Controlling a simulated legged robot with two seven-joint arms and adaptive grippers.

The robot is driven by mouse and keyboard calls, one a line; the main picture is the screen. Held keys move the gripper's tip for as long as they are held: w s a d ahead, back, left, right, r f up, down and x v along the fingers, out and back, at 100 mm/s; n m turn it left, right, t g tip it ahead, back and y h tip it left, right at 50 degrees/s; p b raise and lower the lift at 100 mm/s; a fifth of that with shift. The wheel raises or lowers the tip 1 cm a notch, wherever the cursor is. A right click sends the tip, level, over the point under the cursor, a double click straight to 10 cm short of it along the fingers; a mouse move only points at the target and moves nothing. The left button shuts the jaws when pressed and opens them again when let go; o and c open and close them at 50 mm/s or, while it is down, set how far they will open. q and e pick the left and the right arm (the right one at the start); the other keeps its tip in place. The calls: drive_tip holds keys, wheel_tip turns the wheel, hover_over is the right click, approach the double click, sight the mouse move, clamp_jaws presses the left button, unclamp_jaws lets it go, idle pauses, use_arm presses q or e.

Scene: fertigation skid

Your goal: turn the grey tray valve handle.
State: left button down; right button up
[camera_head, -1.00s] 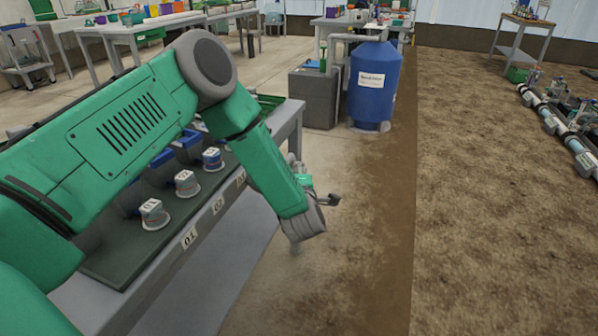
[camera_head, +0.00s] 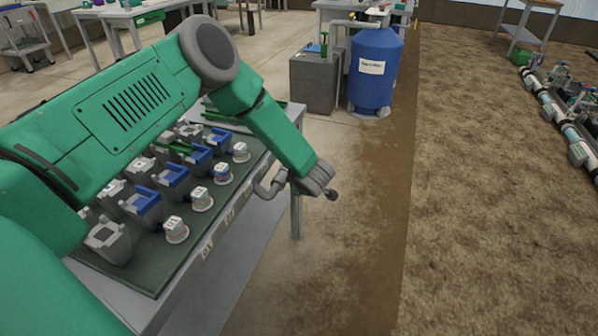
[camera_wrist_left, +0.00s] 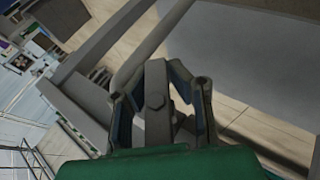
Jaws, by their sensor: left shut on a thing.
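A grey bar with a bolt head (camera_wrist_left: 156,102), which looks like the valve handle, stands between the two fingers of my left gripper (camera_wrist_left: 157,86) in the left wrist view. The fingers are closed against its sides. A grey curved pipe (camera_wrist_left: 150,45) runs up and right just behind it. In the head view, a grey bent pipe (camera_head: 268,187) sticks out from the front side of the tray table (camera_head: 215,262), by my left wrist. My right gripper is not in view.
The dark tray (camera_head: 130,277) holds grey and blue clamp-like blocks and a row of white round knobs (camera_head: 202,198). A blue tank (camera_head: 376,75) and grey cabinet (camera_head: 316,83) stand behind. The floor right of the table is clear.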

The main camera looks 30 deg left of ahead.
use_arm(q)
drive_tip(key=shift+s+d+f+m+g+h+b, duration=0.1)
drive_tip(key=shift+s+m+g+h+b, duration=0.15)
drive_tip(key=shift+g, duration=0.8)
drive_tip(key=shift+s+d+f+m+g+h+b, duration=0.1)
drive_tip(key=shift+m+g+h, duration=0.25)
drive_tip(key=shift+g, duration=0.75)
drive_tip(key=shift+s+d+f+m+g+h+b, duration=0.1)
drive_tip(key=shift+s+m+g+h+b, duration=0.15)
drive_tip(key=shift+g, duration=0.8)
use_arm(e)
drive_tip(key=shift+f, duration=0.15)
use_arm(q)
drive_tip(key=shift+r, duration=0.1)
drive_tip(key=c, duration=1.5)
unclamp_jaws()
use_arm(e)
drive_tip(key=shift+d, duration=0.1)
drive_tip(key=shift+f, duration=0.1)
